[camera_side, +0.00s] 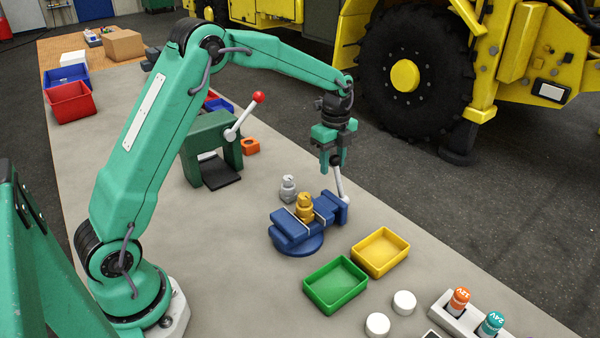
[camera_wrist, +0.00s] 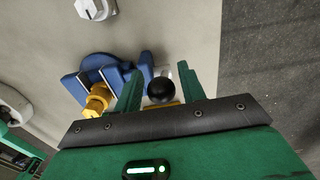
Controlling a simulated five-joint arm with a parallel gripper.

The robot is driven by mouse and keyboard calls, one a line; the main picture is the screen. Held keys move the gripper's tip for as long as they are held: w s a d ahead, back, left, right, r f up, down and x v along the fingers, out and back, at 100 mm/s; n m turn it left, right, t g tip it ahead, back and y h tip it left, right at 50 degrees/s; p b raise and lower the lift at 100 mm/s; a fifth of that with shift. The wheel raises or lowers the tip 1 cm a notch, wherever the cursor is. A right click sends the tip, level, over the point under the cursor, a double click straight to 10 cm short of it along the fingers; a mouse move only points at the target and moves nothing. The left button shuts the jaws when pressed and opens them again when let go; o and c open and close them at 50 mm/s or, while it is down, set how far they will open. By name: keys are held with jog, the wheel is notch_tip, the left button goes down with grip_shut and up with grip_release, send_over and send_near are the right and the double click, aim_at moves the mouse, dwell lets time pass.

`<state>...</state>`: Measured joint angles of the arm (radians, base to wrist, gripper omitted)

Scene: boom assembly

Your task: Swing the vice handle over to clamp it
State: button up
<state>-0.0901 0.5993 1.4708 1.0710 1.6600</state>
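The blue vice (camera_side: 292,238) stands on the bench with a brass fitting (camera_side: 304,207) between its jaws; the vice (camera_wrist: 97,65) and the fitting (camera_wrist: 98,100) also show in the wrist view. The pale vice handle (camera_side: 341,186) rises from its right end, leaning slightly left, up to my gripper (camera_side: 334,160). In the wrist view my gripper (camera_wrist: 163,76) has its fingers apart, with the handle's black ball knob (camera_wrist: 161,91) between them. A gap shows on each side of the knob.
A grey fitting (camera_side: 288,187) stands behind the vice. A green tray (camera_side: 335,305) and a yellow tray (camera_side: 381,271) lie in front. A green press (camera_side: 208,140) with a red-knobbed lever (camera_side: 245,117) stands at the left. The bench's right edge is close to the vice.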

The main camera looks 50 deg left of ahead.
jog(key=shift+d+r, duration=0.15)
jog(key=shift+d, duration=0.25)
jog(key=shift+c, duration=0.4)
jog(key=c, duration=0.4)
jog(key=shift+a, duration=0.15)
jog(key=shift+a+f, duration=0.3)
jog(key=shift+a, duration=0.25)
jog(key=shift+a+f, duration=0.3)
jog(key=shift+a, duration=0.2)
